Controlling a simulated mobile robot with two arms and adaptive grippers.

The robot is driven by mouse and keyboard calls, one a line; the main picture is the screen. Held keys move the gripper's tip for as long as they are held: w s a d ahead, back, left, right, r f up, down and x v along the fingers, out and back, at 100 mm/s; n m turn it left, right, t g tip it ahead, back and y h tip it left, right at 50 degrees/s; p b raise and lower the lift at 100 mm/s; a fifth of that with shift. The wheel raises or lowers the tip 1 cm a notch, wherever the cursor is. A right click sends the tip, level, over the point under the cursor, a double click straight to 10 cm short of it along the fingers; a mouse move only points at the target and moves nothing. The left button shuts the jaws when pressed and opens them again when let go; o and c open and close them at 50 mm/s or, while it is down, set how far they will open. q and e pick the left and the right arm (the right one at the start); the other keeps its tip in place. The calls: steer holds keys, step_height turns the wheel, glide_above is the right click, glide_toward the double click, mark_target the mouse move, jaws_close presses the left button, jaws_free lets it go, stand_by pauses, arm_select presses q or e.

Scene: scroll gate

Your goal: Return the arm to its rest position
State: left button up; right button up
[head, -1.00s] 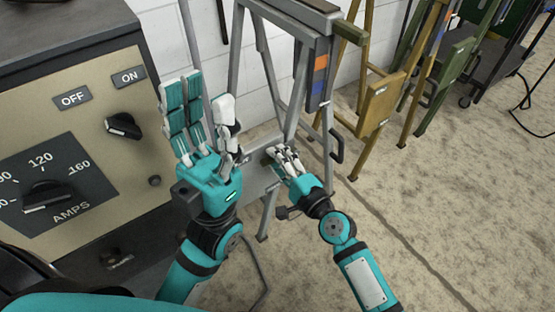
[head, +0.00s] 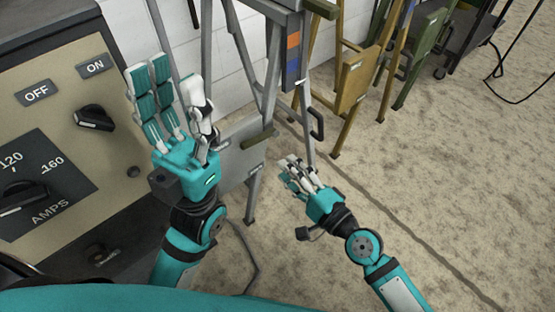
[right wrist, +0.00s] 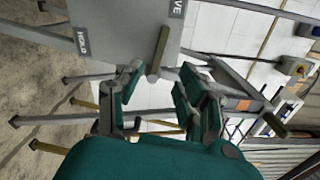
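My right gripper (head: 292,168) is in the middle of the head view, to the right of a grey metal stand and apart from it. In the right wrist view my right gripper (right wrist: 160,82) has its fingers spread with nothing between them. The stand's grey plate (head: 242,170) carries an olive lever handle (head: 258,140). The plate (right wrist: 120,25) and the handle (right wrist: 160,48) also show beyond the fingers in the right wrist view. My left gripper (head: 168,88) is raised at the left, fingers extended and apart from the thumb, empty, in front of the stand's left side.
A control box (head: 60,120) with OFF/ON and AMPS knobs stands at the left. Yellow (head: 357,80) and green (head: 424,45) stands and a dark cart (head: 465,30) are at the back. The floor (head: 450,190) at the right is clear.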

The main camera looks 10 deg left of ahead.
steer(key=shift+s+d, duration=0.15)
steer(key=shift+d, duration=0.1)
stand_by(0.3)
